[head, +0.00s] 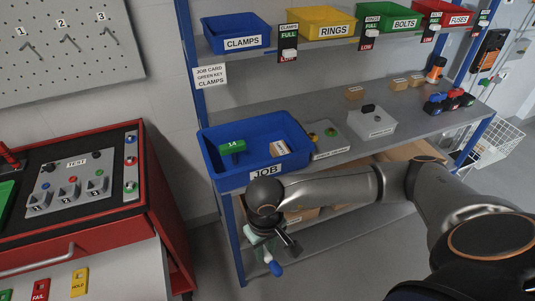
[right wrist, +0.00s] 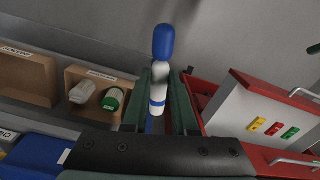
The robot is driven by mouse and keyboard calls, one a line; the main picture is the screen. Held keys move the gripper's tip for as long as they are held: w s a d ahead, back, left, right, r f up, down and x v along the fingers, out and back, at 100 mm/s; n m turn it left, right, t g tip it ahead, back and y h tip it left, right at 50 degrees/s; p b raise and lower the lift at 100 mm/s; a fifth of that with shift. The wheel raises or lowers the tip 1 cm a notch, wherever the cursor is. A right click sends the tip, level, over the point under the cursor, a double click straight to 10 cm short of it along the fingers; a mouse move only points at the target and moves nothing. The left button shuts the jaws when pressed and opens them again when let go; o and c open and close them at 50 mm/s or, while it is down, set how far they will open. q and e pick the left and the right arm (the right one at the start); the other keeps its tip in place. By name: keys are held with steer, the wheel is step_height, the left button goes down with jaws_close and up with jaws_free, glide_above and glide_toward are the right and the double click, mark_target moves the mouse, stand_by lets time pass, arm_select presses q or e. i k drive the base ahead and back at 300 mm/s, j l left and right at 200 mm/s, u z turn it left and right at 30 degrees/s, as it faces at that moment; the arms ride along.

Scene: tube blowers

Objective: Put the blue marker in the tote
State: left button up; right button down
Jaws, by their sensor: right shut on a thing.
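The blue marker has a white body and a blue cap (right wrist: 163,42); its cap also shows in the head view (head: 276,268). My right gripper (right wrist: 168,85) is shut on the marker's white body, with the cap sticking out beyond the fingertips. In the head view my right gripper (head: 268,245) hangs below and in front of the blue JOB tote (head: 224,165), outside it. The tote stands on the shelf and holds a green item marked 14 (head: 232,146) and a small labelled tan box (head: 279,148). My left gripper is not in view.
Right of the tote are a grey panel (head: 330,151) and a light box (head: 371,122). Blue, yellow, green and red bins (head: 237,30) line the upper shelf. A red test bench (head: 160,190) stands at left. The tote's middle has bare floor.

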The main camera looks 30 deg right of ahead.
mark_target(255, 146)
steer(key=k+l, duration=0.1)
steer(key=l, duration=1.35)
steer(key=k, duration=0.05)
